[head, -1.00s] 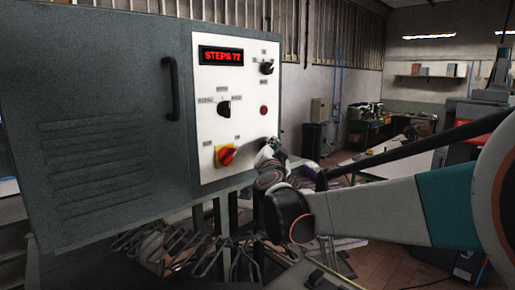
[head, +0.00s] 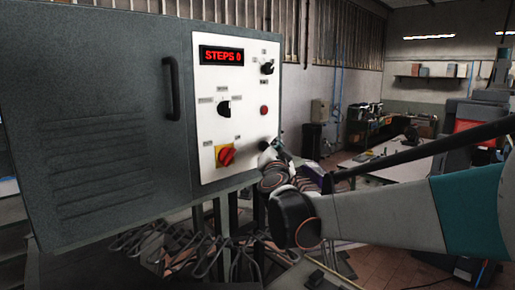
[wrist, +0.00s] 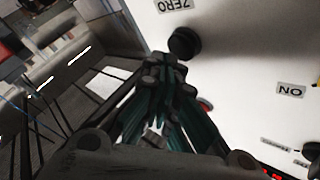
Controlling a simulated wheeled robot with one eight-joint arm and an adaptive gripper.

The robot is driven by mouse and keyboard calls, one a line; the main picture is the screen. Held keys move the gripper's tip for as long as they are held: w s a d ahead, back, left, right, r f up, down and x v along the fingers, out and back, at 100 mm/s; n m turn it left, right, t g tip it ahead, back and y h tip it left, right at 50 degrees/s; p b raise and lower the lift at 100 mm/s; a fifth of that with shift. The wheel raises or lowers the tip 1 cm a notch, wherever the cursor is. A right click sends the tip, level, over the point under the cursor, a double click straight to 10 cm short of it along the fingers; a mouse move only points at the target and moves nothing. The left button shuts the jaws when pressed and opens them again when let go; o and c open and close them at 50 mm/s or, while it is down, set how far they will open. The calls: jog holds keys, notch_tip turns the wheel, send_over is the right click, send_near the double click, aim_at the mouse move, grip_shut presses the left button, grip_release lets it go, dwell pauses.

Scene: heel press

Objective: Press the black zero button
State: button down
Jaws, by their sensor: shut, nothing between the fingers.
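The black zero button (wrist: 184,43) is a round knob on the white panel, beside the ZERO label (wrist: 173,5) in the wrist view. In the head view the button (head: 263,145) shows near the lower right edge of the panel. My gripper (wrist: 168,72) is shut and empty, its fingertips just short of the button in the wrist view. In the head view my gripper (head: 278,147) is just right of the button, and I cannot tell whether a small gap separates them. The red display (head: 222,56) reads "STEPS 0".
The white panel (head: 208,120) also carries a red rotary switch (head: 226,155) on yellow, a black selector (head: 224,107), a small red button (head: 264,110) and an upper black knob (head: 267,68). The grey cabinet (head: 90,100) stands left. Several hanging metal shapes (head: 190,250) are below.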

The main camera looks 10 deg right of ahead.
jog(key=shift+s+d, duration=0.1)
jog(key=shift+d, duration=0.05)
jog(key=s+d, duration=0.1)
jog(key=s, duration=0.1)
jog(key=s+d, duration=0.1)
jog(key=s, duration=0.1)
jog(key=shift+d, duration=0.35)
dwell(0.4)
